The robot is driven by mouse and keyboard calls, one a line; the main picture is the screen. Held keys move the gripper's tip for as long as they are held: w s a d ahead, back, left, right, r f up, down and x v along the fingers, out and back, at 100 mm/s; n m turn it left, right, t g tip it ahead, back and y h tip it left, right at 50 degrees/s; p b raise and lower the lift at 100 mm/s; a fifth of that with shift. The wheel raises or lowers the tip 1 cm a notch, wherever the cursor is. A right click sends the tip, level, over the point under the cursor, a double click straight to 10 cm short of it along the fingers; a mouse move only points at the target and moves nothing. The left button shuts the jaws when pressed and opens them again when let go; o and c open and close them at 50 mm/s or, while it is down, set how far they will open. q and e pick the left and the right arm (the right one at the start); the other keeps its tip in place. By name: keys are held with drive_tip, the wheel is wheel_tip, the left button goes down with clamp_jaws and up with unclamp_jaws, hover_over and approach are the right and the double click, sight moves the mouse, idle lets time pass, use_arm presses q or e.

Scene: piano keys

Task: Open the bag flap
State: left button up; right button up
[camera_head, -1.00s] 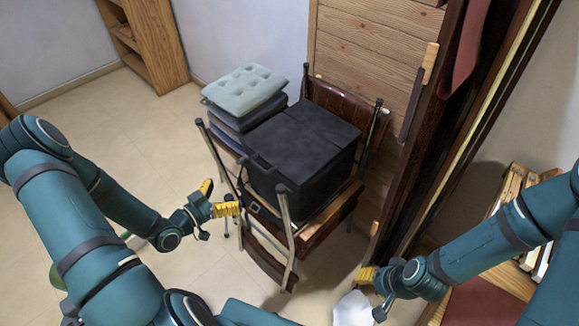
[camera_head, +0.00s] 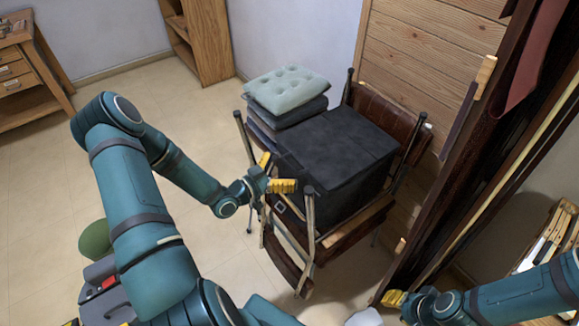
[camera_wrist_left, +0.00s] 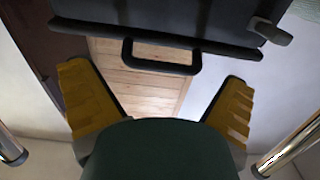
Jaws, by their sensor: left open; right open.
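The black bag (camera_head: 337,150) sits on the seat of a dark chair in the head view, with its broad top panel closed. My left gripper (camera_head: 274,174) is open and empty at the bag's near left side, close to the chair's metal post. In the left wrist view the bag (camera_wrist_left: 160,12) spans the top. A black loop handle (camera_wrist_left: 160,65) hangs from its edge, between and beyond my open yellow fingers. A grey tab (camera_wrist_left: 270,31) sticks out at the right. I cannot tell whether a finger touches the bag. My right gripper (camera_head: 393,298) is at the lower right, away from the bag.
A pale tufted cushion (camera_head: 288,90) lies on a stack of dark cushions left of the bag. The chair's metal post (camera_head: 309,225) rises close to my left gripper. A wooden panel (camera_head: 430,75) stands behind the chair. Open floor (camera_head: 60,200) lies to the left.

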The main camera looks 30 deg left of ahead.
use_arm(q)
drive_tip(key=shift+x, duration=1.25)
drive_tip(key=c, duration=1.1)
drive_tip(key=shift+c, duration=0.3)
